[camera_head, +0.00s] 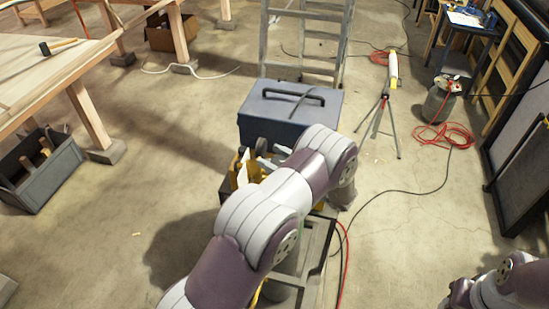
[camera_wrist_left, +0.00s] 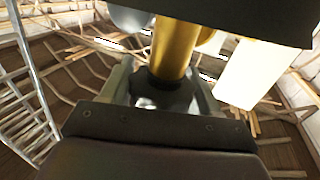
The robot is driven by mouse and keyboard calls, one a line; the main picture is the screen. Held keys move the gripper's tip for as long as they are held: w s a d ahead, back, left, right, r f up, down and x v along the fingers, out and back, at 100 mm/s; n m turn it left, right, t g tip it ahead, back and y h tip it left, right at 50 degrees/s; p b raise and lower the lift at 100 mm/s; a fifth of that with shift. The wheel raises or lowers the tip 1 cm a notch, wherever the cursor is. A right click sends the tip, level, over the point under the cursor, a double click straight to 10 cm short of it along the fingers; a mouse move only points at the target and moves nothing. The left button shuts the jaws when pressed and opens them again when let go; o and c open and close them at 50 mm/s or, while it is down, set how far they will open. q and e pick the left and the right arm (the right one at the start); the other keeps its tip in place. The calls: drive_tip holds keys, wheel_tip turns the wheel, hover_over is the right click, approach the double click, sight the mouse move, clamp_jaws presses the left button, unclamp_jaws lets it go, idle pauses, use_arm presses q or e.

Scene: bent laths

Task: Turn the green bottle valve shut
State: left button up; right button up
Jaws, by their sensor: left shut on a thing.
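My left gripper (camera_wrist_left: 163,92) has its two fingers on either side of a dark rounded knob (camera_wrist_left: 166,88) in the left wrist view. A brass-yellow stem or body (camera_wrist_left: 174,50) runs from the knob to the top of that view. I take this to be the bottle valve, but its turn position cannot be told. In the head view my left arm covers most of the work spot, with yellow parts showing beyond it. The green bottle itself is not clearly seen. My right arm shows at the lower right of the head view, without a visible gripper.
A blue toolbox (camera_head: 290,112) stands just beyond my left arm, with a ladder (camera_head: 308,40) behind it. A tripod (camera_head: 382,108), a red hose coil (camera_head: 445,134) and a grey tank (camera_head: 440,103) are at right. A grey tool crate (camera_head: 45,180) is at left.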

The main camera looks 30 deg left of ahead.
use_arm(q)
drive_tip(key=m+t, duration=0.2)
drive_tip(key=t, duration=0.1)
drive_tip(key=shift+w+h, duration=0.15)
drive_tip(key=shift+h, duration=0.15)
drive_tip(key=shift+w+m+t+h, duration=0.15)
drive_tip(key=shift+m+t+h, duration=0.65)
drive_tip(key=shift+m+t, duration=0.65)
drive_tip(key=shift+d+t, duration=0.1)
drive_tip(key=shift+t, duration=0.45)
drive_tip(key=o, duration=1)
drive_tip(key=shift+w, duration=0.1)
drive_tip(key=b+v, duration=0.4)
drive_tip(key=v, duration=0.8)
drive_tip(key=shift+s+d+r, duration=0.1)
drive_tip(key=shift+s+d, duration=0.1)
drive_tip(key=shift+s, duration=0.1)
